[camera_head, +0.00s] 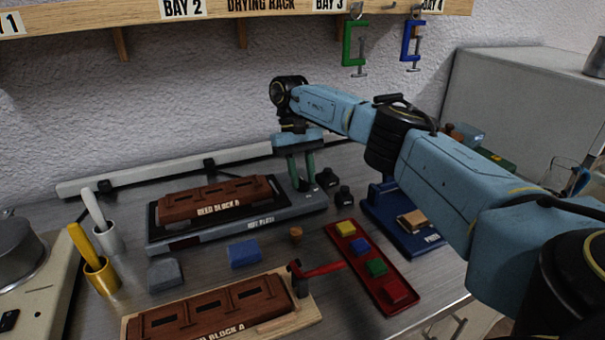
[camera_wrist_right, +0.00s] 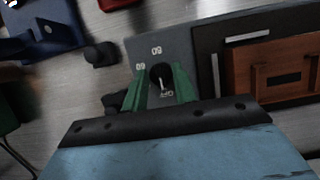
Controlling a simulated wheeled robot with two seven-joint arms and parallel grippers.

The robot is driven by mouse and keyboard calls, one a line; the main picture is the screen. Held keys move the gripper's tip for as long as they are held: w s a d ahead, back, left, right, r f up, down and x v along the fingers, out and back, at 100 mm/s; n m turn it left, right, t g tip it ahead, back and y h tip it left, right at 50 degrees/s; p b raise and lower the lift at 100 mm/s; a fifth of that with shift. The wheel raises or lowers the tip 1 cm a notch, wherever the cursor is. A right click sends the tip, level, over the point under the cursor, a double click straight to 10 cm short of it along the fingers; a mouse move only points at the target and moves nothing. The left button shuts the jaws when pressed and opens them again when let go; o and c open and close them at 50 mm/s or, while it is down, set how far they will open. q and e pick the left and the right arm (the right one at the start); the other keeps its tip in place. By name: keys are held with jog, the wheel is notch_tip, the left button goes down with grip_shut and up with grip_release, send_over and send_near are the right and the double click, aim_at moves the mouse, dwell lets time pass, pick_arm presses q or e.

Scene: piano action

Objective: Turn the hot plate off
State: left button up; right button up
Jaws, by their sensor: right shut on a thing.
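The hot plate (camera_head: 233,229) is a dark grey slab on the bench, with a reed block marked B (camera_head: 215,200) on top. Its grey control end also shows in the right wrist view (camera_wrist_right: 190,55). My right gripper (camera_head: 304,184) points down at the right end of the hot plate. Its green fingers (camera_wrist_right: 160,80) are shut on the knob, one on each side, partly hiding it. My left gripper is not in view.
A red tray (camera_head: 372,268) with coloured blocks and a blue press (camera_head: 398,222) stand to the right. Small black pieces (camera_head: 343,195) stand beside the hot plate's right end. A second reed block (camera_head: 210,312), a blue block (camera_head: 244,253) and a red-handled tool (camera_head: 318,270) lie in front.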

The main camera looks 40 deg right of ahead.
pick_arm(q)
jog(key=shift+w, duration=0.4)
pick_arm(e)
jog(key=o, duration=1)
jog(key=shift+c, duration=0.2)
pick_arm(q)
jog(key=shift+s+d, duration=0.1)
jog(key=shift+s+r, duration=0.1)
